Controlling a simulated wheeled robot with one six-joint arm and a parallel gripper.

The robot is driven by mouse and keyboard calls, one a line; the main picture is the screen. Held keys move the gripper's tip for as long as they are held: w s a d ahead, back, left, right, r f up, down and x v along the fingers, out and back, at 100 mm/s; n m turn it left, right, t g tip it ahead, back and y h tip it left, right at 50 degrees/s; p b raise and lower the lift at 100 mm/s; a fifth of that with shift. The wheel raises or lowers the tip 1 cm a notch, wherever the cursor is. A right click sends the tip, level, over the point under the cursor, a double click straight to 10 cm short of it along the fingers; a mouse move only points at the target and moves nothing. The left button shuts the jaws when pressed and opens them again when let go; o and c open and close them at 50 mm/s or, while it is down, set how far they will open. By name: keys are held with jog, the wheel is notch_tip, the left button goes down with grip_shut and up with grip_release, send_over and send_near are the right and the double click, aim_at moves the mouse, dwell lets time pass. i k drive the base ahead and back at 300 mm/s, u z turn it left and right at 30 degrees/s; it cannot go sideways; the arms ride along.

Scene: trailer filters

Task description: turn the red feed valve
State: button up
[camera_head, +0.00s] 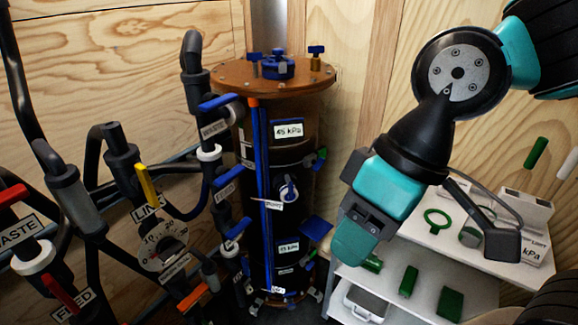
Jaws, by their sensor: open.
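The red feed valve handle (62,293) is at the lower left, a tilted red lever just above a white label reading FEED (72,303). It sits on the dark pipework. A second red handle (12,194) is above it at the left edge, by a label reading WASTE (18,232). My gripper (356,238) is right of centre, pointing down and left, in front of the shelf and well to the right of the feed valve. It is open and touches no valve. The gap between its fingers is hard to see.
A tall brown filter column (270,82) with blue handles stands between my gripper and the left pipes. A yellow handle (147,186), a dial (163,246) and an orange handle (192,297) are near the feed valve. A white shelf (480,255) with green items is at right.

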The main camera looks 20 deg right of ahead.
aim_at(59, 288)
jog(key=u, duration=1.4)
jog(key=k, duration=0.7)
jog(key=u, duration=0.45)
jog(key=i, duration=0.35)
